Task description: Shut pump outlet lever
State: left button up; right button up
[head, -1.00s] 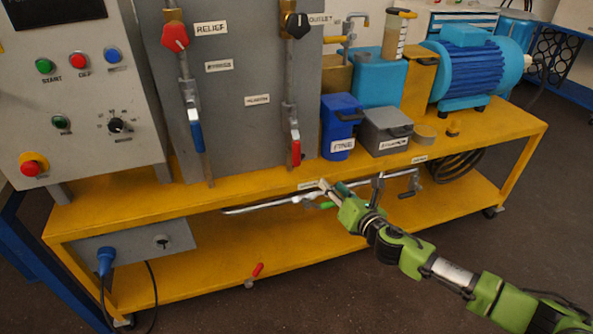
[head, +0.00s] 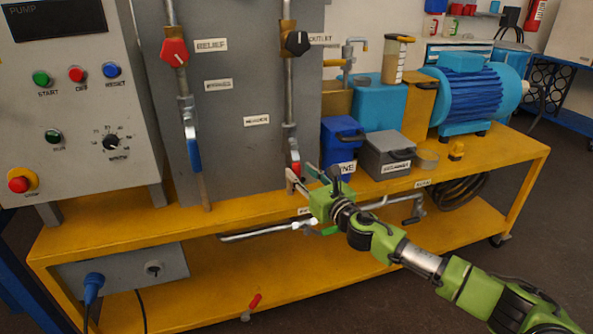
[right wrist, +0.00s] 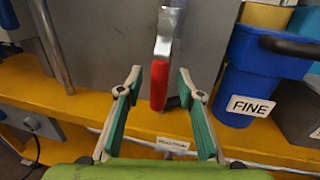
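A red-handled lever (head: 295,168) hangs straight down on the right-hand pipe of the grey panel, below a black knob (head: 297,42) beside the OUTLET label (head: 320,40). My right gripper (head: 298,177) is open just in front of this lever, partly covering its lower end. In the right wrist view, the red handle (right wrist: 159,85) appears between the spread fingers, with a gap on each side. Whether it is within their depth I cannot tell. A blue-handled lever (head: 193,150) hangs on the left pipe. My left gripper is not in view.
The blue FINE bin (head: 342,142) and a grey bin (head: 388,155) stand close right of the gripper. The yellow bench (head: 130,228) lies below it. Another red handle (head: 255,301) and a pipe (head: 260,234) are lower down. A control box (head: 75,100) stands left.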

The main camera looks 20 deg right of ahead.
aim_at(298, 171)
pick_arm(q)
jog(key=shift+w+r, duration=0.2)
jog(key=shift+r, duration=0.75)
pick_arm(e)
jog(key=shift+x, duration=1.6)
grip_shut()
pick_arm(q)
jog(key=shift+b, duration=0.35)
pick_arm(e)
jog(key=shift+a, duration=0.15)
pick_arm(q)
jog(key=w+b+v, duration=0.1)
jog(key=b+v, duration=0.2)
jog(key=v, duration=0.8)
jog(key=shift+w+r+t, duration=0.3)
pick_arm(e)
jog(key=a+r+m+t+h, duration=0.1)
jog(key=a+r+m, duration=0.2)
jog(key=m, duration=0.7)
jog(key=a+r+m+t+h, duration=0.1)
jog(key=a+r+m+h, duration=0.1)
jog(key=m, duration=0.8)
jog(key=shift+a+r+t, duration=0.3)
jog(key=shift+a+r, duration=0.1)
jog(key=shift+r, duration=0.2)
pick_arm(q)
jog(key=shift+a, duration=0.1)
pick_arm(e)
jog(key=shift+s, duration=0.1)
